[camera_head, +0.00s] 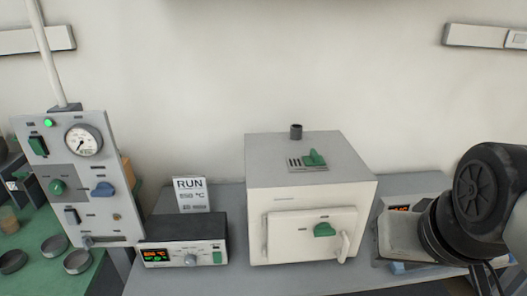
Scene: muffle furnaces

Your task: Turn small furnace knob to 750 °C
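The small white furnace (308,196) stands on the grey bench in the middle. Its door is shut and carries a green knob or latch (324,230) and a pale handle (343,247). A control box (184,230) sits to its left, with a lit orange and green display (157,255), a small round knob (190,260) and a green switch (217,258). The display digits are too small to read surely. My arm shows at the right edge, apart from the furnace and control box. My gripper is not in view.
A RUN card (190,194) with a °C figure, hard to read, stands behind the control box. A grey gas panel (82,185) with a gauge and knobs stands at left. A device (402,226) with an orange display is partly hidden by my arm. Dishes (77,261) sit on the green surface.

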